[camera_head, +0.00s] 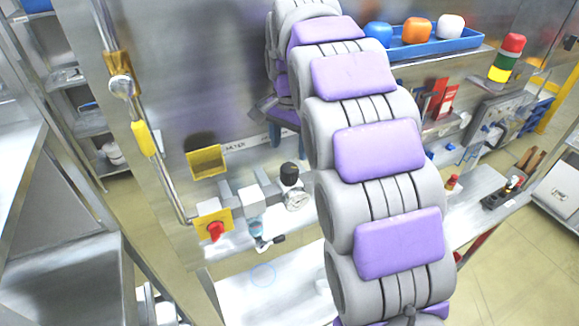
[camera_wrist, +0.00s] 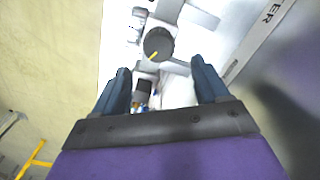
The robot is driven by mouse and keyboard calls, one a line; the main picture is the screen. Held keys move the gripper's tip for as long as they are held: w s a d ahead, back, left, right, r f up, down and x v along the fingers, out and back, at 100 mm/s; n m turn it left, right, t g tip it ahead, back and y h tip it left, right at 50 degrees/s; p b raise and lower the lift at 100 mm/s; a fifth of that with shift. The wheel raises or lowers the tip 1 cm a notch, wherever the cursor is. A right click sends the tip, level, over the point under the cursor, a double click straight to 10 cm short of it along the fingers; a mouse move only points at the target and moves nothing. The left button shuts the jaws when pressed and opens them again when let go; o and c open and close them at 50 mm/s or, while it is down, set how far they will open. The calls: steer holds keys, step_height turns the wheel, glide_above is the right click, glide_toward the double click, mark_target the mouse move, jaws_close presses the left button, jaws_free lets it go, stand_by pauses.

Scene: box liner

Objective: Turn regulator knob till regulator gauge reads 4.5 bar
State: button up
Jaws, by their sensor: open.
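The black regulator knob (camera_head: 289,173) stands upright on top of the regulator in the head view. The round white regulator gauge (camera_head: 296,199) sits just below it, and its reading is too small to make out. In the wrist view the knob (camera_wrist: 159,43) shows a yellow mark and lies just beyond the fingertips, between their lines. My gripper (camera_wrist: 162,76) is open and empty, with its dark blue fingers on either side and apart from the knob. In the head view my gripper (camera_head: 284,132) is above the knob, partly hidden by my arm.
A yellow plate with a red knob (camera_head: 215,230) and a light block (camera_head: 250,201) sit left of the regulator. A metal panel (camera_head: 210,80) stands behind. A blue tray (camera_head: 440,47) with coloured pieces and a stack light (camera_head: 507,60) are at the upper right.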

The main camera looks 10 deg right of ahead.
mark_target(289, 166)
step_height(289, 166, down, 8)
steer(key=shift+r, duration=0.1)
stand_by(0.4)
steer(key=c, duration=1)
steer(key=shift+n+b, duration=0.3)
steer(key=shift+n, duration=1.9)
steer(key=o, duration=1)
steer(key=shift+w+a, duration=0.1)
